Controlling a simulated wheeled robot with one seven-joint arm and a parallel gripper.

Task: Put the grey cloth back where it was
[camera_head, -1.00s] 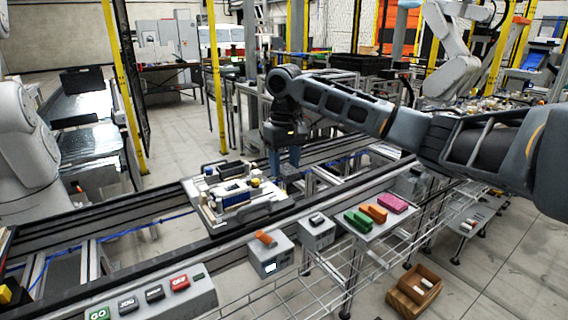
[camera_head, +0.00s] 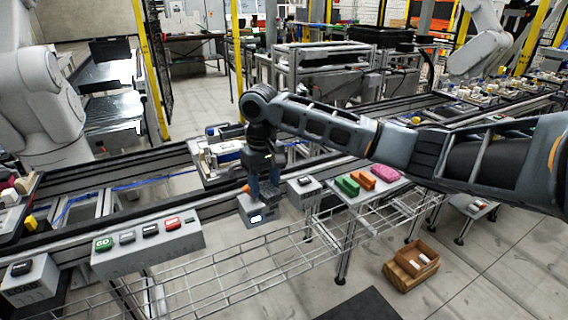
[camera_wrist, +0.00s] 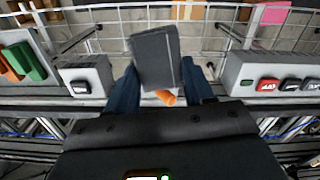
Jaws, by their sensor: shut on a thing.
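My gripper (camera_head: 264,180) points down in front of the pallet fixture, above a grey box with an orange piece. In the wrist view my gripper (camera_wrist: 164,78) has its blue fingers on either side of the grey cloth (camera_wrist: 156,58), a dark grey folded piece, and is shut on it. The cloth looks lifted and slightly tilted. The orange piece (camera_wrist: 166,97) shows just below the cloth. In the head view the cloth is mostly hidden by the fingers. The pallet (camera_head: 212,176) with white and dark parts sits on the conveyor behind my gripper.
A grey box (camera_head: 257,217) stands beneath my gripper, with a smaller button box (camera_head: 305,190) to its right. A tray (camera_head: 350,199) holds green, orange and pink pieces. A button panel (camera_head: 150,246) is at left. A wire rack (camera_head: 225,275) runs along the front.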

